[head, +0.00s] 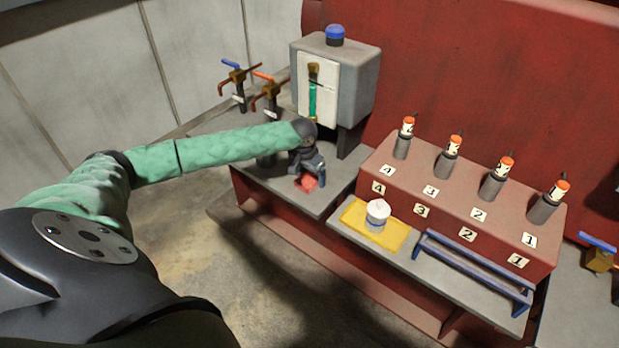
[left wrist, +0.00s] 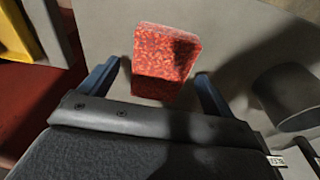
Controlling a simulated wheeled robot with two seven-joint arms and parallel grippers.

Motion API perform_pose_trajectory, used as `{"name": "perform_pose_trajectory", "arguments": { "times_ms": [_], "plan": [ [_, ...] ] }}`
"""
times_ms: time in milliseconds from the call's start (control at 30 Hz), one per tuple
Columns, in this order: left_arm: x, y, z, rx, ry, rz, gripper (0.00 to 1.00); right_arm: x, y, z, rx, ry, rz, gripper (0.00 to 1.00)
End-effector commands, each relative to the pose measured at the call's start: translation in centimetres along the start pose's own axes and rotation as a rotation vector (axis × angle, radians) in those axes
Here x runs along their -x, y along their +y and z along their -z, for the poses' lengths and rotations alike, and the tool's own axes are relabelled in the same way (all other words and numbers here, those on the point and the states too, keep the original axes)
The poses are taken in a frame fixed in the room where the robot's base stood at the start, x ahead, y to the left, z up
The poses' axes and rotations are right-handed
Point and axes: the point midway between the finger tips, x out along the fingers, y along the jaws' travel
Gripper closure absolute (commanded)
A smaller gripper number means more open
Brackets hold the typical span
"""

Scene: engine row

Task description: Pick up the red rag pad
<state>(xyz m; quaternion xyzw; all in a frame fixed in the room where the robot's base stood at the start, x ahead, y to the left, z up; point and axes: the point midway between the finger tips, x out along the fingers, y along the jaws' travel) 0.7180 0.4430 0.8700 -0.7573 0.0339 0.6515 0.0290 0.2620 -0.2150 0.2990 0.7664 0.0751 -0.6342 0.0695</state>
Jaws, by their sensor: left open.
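The red rag pad (head: 308,182) lies on the grey shelf (head: 335,192) below the grey tank. In the left wrist view the pad (left wrist: 163,62) is a speckled red block on the grey surface. My left gripper (head: 311,176) is open, with its blue fingers (left wrist: 158,88) on either side of the pad's near part. A gap shows between the pad and each finger. Whether the fingertips touch the shelf cannot be told. My right gripper is not in view.
A grey tank (head: 358,82) with a blue cap stands behind. Valves (head: 268,92) are at its left. A yellow tray (head: 352,213) with a white-topped jar (head: 377,212), a blue rail (head: 470,265) and a red numbered block (head: 400,165) with several injectors are at the right.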

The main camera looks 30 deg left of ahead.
Motion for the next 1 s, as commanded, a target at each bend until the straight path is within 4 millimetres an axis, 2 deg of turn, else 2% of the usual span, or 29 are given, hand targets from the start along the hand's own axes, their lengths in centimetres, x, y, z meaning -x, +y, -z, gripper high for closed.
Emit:
{"name": "perform_pose_trajectory", "arguments": {
  "times_ms": [133, 400, 600, 667, 1000],
  "plan": [
    [-0.82, 0.03, 0.01, 0.000, 0.001, 0.000, 0.11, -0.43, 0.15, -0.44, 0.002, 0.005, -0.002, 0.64],
    [-1.02, 0.02, -0.02, -0.001, 0.001, 0.000, 0.11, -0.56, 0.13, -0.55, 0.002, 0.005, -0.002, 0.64],
    [-1.00, 0.01, -0.02, -0.001, 0.001, 0.000, 0.50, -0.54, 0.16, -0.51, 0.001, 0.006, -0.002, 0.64],
    [-1.00, 0.01, -0.02, -0.001, 0.001, 0.000, 0.59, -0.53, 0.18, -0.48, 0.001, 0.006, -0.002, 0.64],
    [-0.60, -0.02, 0.09, 0.000, 0.002, 0.000, 0.59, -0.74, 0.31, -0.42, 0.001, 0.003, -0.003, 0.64]
  ]
}}
